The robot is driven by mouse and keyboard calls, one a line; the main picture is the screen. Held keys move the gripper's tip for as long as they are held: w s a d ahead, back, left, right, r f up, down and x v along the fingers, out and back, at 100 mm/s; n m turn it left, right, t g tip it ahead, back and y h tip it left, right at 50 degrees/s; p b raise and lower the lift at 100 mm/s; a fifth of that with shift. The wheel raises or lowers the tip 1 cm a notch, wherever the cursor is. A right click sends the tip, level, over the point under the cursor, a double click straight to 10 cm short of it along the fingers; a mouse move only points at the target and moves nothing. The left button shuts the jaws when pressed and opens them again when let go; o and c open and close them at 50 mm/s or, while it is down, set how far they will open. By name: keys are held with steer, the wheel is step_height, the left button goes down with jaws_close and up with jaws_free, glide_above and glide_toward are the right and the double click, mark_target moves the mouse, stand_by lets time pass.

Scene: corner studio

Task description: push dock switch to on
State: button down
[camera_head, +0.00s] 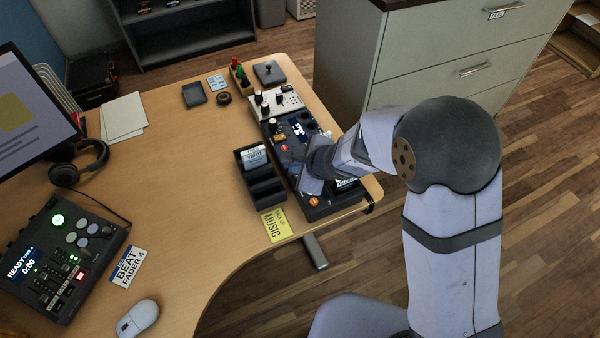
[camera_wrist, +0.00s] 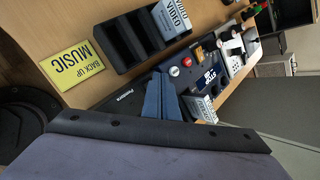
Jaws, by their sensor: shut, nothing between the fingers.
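The dock (camera_head: 328,207) is a dark device on the desk's right edge, with a small lit display, knobs and round orange-red buttons. It also shows in the wrist view (camera_wrist: 205,78), with a red button and a white one near my fingertips. My gripper (camera_head: 300,187) reaches down over the near half of the dock and covers part of its face. In the wrist view my blue fingers (camera_wrist: 160,76) are closed together and empty, over the dock's dark face. I cannot make out the switch or its position. Contact between fingers and dock cannot be told.
A black divided tray (camera_head: 266,190) holding cases stands close left of the dock. A yellow MUSIC card (camera_head: 277,224) lies in front of it. A pale knobbed box (camera_head: 274,103) adjoins the dock's far end. A grey drawer cabinet (camera_head: 440,50) stands right of the desk. The desk's middle is clear.

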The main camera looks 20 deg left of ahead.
steer(key=shift+f+b, duration=0.75)
steer(key=shift+b, duration=0.3)
stand_by(0.7)
steer(key=shift+r, duration=0.15)
steer(key=shift+r+p, duration=0.6)
steer(key=shift+r, duration=0.05)
steer(key=shift+r, duration=0.1)
step_height(320, 180, up, 6)
steer(key=p, duration=0.5)
stand_by(0.6)
